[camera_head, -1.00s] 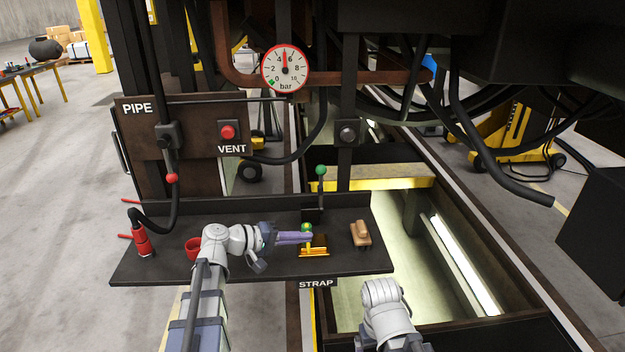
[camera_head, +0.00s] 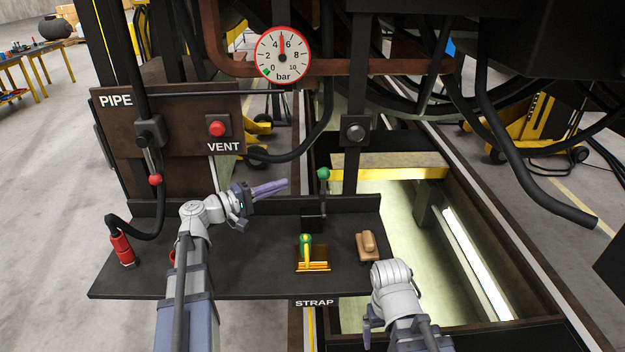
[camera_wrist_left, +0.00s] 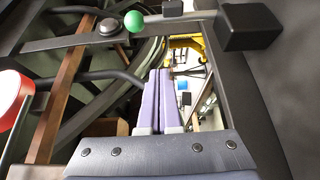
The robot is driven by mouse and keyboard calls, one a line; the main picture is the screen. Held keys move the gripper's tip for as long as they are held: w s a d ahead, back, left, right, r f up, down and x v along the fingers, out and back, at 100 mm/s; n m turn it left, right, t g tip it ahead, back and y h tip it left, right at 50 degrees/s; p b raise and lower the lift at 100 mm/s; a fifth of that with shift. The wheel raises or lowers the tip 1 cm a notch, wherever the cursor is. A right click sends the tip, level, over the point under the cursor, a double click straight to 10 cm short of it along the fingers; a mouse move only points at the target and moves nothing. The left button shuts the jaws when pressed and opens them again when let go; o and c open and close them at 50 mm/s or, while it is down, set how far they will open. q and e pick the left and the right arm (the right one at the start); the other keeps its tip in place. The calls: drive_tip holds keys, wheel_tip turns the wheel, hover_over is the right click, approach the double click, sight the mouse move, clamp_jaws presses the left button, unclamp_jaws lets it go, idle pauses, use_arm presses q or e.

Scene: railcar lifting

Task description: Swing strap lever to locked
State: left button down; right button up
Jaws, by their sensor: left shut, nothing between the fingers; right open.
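A lever with a green ball knob (camera_head: 323,173) stands upright from a black block at the back of the dark shelf. A STRAP label (camera_head: 314,303) is on the shelf's front edge, below a yellow piece with a green-topped handle (camera_head: 306,246). My left gripper (camera_head: 286,184) is shut and empty, pointing right, left of and slightly below the knob in the picture, apart from it. In the left wrist view the knob (camera_wrist_left: 134,21) shows above and left of the shut fingers (camera_wrist_left: 158,75). My right gripper (camera_head: 368,328) is low at the shelf's right front, partly hidden by its arm.
A wooden block (camera_head: 368,246) lies on the shelf (camera_head: 235,270). A red-handled hose fitting (camera_head: 121,247) stands at left. The PIPE panel with its red VENT button (camera_head: 217,129) and a round bar gauge (camera_head: 283,54) are behind. An open pit (camera_head: 470,270) lies to the right.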

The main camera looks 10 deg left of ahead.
sight(324, 195)
use_arm(q)
drive_tip(key=w+d, duration=0.1)
drive_tip(key=d, duration=0.1)
drive_tip(key=w+d, duration=0.2)
drive_tip(key=d, duration=0.1)
drive_tip(key=w+d, duration=0.1)
drive_tip(key=d, duration=0.2)
drive_tip(key=shift+w+d, duration=0.15)
drive_tip(key=shift+s+d, duration=0.25)
drive_tip(key=shift+s, duration=0.1)
drive_tip(key=shift+s+d+m+h+b, duration=0.1)
drive_tip(key=shift+s+m+h+b, duration=0.2)
drive_tip(key=shift+s+m+b, duration=0.15)
